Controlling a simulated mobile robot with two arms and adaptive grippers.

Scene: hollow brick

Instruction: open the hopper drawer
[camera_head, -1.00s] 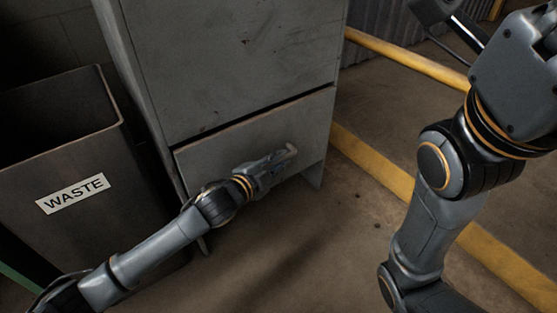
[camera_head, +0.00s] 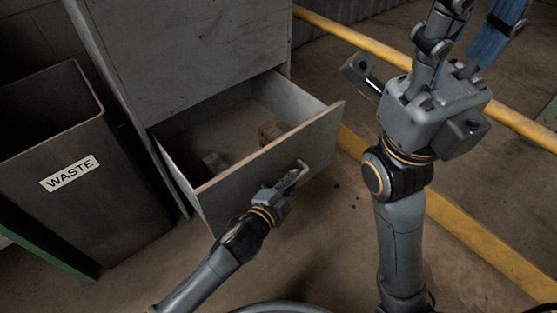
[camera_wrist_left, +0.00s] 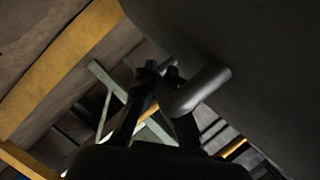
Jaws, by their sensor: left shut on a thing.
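The hopper drawer (camera_head: 240,187) is pulled well out of the grey cabinet (camera_head: 190,60), low down, with its inside in view. Its handle (camera_head: 304,166) sits on the front panel. My left gripper (camera_head: 291,179) is shut on the handle, in front of the panel. In the left wrist view, the handle is a rounded grey bar (camera_wrist_left: 198,90) at the dark fingers. My right gripper (camera_head: 478,28) is raised at the upper right, away from the drawer, with its fingers apart and tips partly cut off.
Brown brick-like pieces (camera_head: 269,132) lie in the drawer. A dark bin marked WASTE (camera_head: 70,215) stands left of the cabinet. A yellow rail (camera_head: 355,36) and a yellow floor strip (camera_head: 470,225) run on the right. Floor below the drawer is clear.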

